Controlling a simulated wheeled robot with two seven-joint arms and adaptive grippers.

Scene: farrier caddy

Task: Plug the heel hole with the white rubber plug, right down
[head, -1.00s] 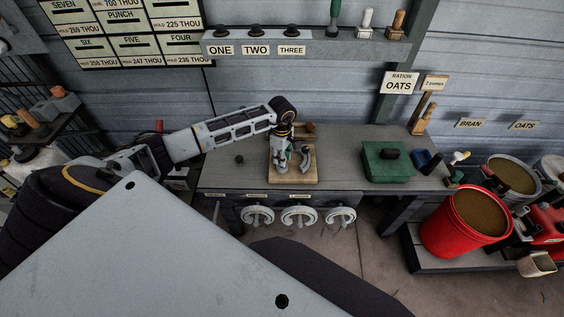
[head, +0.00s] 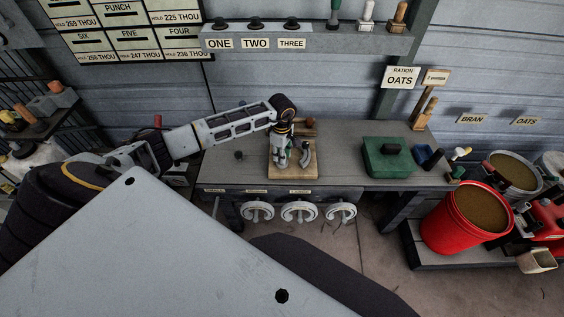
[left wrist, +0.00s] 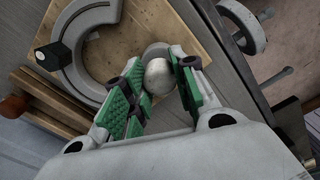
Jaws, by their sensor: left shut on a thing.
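My left gripper (head: 281,162) points down over a wooden board on the bench. In the left wrist view, its green-padded fingers (left wrist: 158,92) are shut on a pale, round-topped thing, which looks like the white rubber plug (left wrist: 158,77). A grey round part shows just beyond the plug; I cannot tell what it is. A grey horseshoe (left wrist: 70,62) lies on the board (left wrist: 185,20) beside the gripper, with a black block (left wrist: 48,57) at its curve. The heel hole is not visible, and I cannot tell whether the plug touches anything. My right gripper is out of view.
A wooden-handled tool (left wrist: 14,108) lies beside the board. A green box (head: 388,158) stands to the right on the bench. White horseshoes (head: 299,211) hang at the bench front. A red bucket (head: 466,222) stands at right. The bench between board and green box is clear.

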